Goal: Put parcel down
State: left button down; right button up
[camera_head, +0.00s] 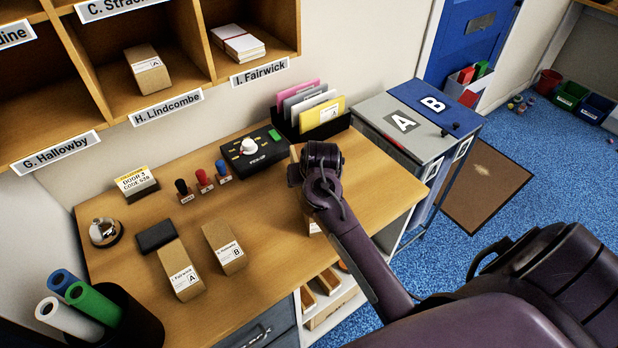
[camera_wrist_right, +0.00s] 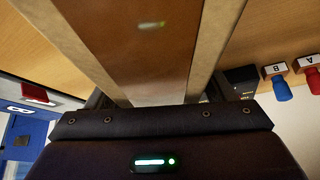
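My right gripper (camera_head: 314,168) reaches in from the right and points down over the right part of the wooden desk (camera_head: 260,290). It is shut on a cardboard parcel (camera_head: 313,227), mostly hidden behind the gripper in the head view. In the right wrist view the parcel (camera_wrist_right: 140,45) fills the space between the fingers, with a glossy brown tape strip along it. I cannot tell whether it touches the desk. Two other parcels stand on the desk: one labelled A (camera_head: 181,270) and one labelled B (camera_head: 225,247). My left gripper is not in view.
Name-labelled pigeonholes (camera_head: 166,107) hang above. The desk's front middle is clear.

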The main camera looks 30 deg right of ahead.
jog(key=shift+r, duration=0.35)
jog(key=p+v, duration=0.7)
jog(key=p, duration=0.1)
jog(key=shift+r, duration=0.15)
jog(key=p+v, duration=0.1)
jog(key=v, duration=0.2)
jog(key=shift+s+r, duration=0.1)
jog(key=shift+s, duration=0.1)
jog(key=shift+s+a+r, duration=0.1)
jog(key=shift+s+r, duration=0.15)
jog(key=shift+r, duration=0.2)
